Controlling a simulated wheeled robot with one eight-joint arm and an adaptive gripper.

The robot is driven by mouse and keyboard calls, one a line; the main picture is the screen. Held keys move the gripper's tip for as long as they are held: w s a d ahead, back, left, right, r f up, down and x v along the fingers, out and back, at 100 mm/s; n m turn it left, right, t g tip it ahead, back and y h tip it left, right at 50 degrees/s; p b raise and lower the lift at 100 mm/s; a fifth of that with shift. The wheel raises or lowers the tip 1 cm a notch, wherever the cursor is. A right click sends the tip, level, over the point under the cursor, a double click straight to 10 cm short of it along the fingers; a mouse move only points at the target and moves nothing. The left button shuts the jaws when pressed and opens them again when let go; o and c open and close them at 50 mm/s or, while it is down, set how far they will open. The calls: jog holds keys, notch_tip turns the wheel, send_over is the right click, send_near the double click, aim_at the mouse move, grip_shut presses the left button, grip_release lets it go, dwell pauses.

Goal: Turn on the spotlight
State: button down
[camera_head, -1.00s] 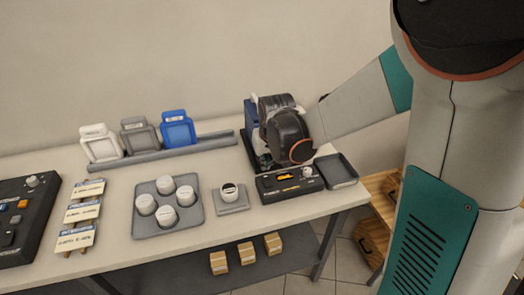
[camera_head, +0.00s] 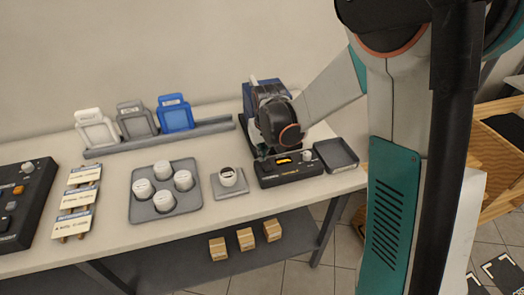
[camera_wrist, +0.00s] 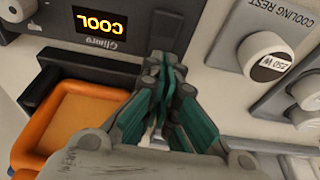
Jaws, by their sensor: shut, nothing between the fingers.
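A black control box (camera_head: 290,174) stands on the right of the table, with a lit yellow display and a white knob (camera_head: 307,156). In the wrist view, its display (camera_wrist: 99,22) reads COOL upside down. Behind the box is a blue and black fixture (camera_head: 247,94), largely hidden by my arm; I cannot tell if it is the spotlight. In the wrist view, an orange-lined open frame (camera_wrist: 72,122) lies beside the box. My gripper (camera_wrist: 165,65) is shut and empty, between the box and the cooling rest; its height above them is unclear. No lit lamp shows.
The cooling rest (camera_head: 230,193) holds a white piece (camera_wrist: 268,57) marked 250 W. A grey tray (camera_head: 152,213) holds several white cylinders. A black tray (camera_head: 340,168) is right of the box. White, grey and blue frames (camera_head: 175,112) stand behind. A black switch panel (camera_head: 22,215) is far left.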

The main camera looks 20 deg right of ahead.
jog(key=shift+w+f, duration=0.2)
jog(key=shift+f, duration=0.05)
jog(key=shift+s+r, duration=0.1)
jog(key=shift+s, duration=0.05)
jog(key=shift+s+r, duration=0.35)
jog(key=shift+s, duration=0.35)
notch_tip(320, 180, up, 14)
jog(key=p, duration=0.6)
